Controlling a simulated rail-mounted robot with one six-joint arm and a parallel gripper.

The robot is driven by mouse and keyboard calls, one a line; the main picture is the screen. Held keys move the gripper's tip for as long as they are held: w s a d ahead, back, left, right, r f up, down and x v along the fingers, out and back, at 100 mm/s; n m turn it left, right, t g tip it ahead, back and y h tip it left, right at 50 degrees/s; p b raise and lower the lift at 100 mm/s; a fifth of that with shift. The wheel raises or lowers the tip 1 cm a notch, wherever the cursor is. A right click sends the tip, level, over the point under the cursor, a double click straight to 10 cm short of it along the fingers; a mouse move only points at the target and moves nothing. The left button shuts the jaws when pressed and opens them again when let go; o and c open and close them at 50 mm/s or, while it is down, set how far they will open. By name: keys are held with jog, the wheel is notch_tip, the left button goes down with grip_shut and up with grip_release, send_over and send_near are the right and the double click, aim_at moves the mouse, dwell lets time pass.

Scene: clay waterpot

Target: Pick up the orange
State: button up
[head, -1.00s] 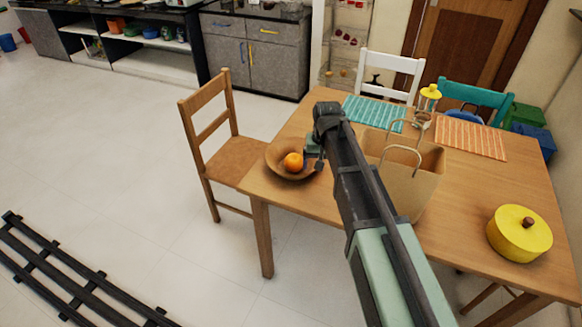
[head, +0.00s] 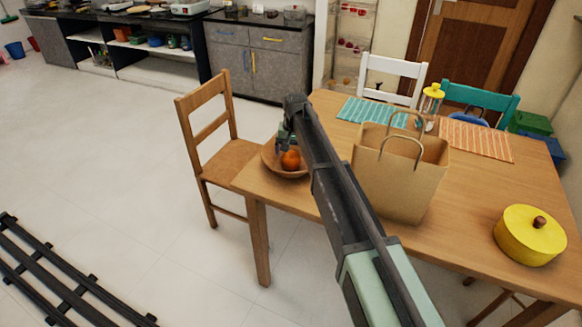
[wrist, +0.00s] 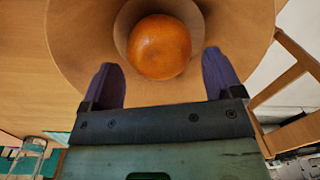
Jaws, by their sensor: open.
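The orange (head: 291,160) sits in a brown bowl (head: 270,165) near the left corner of the wooden table. In the wrist view the orange (wrist: 160,47) rests in the middle of the bowl (wrist: 75,45). My gripper (head: 287,146) is above the bowl, close to the orange. In the wrist view my gripper (wrist: 160,80) is open, with its two dark fingers apart at the near side of the orange and nothing between them. I cannot tell the exact height gap between the fingertips and the orange.
A paper bag (head: 400,180) stands right of my arm on the table (head: 470,205). A yellow pot (head: 530,236) is at the right. A wooden chair (head: 224,160) stands left of the bowl. Teal (head: 372,112) and orange (head: 475,141) placemats lie at the back.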

aim_at(291, 154)
notch_tip(291, 154, down, 6)
jog(key=b, duration=0.5)
jog(key=shift+a+r, duration=0.15)
jog(key=shift+r, duration=0.35)
jog(key=c, duration=0.8)
jog(key=shift+o, duration=0.2)
jog(key=shift+r+p, duration=0.15)
jog(key=shift+p, duration=0.15)
notch_tip(291, 154, up, 20)
jog(key=p, duration=2)
jog(key=s+d+r+p, duration=0.4)
jog(key=d, duration=0.4)
jog(key=s+d+r+p, duration=0.4)
jog(key=d+r+p, duration=0.1)
jog(key=d, duration=0.3)
jog(key=s+d+r+p, duration=0.4)
jog(key=d+r+p, duration=0.1)
jog(key=d, duration=0.3)
jog(key=shift+s+r, duration=0.15)
jog(key=shift+r, duration=0.05)
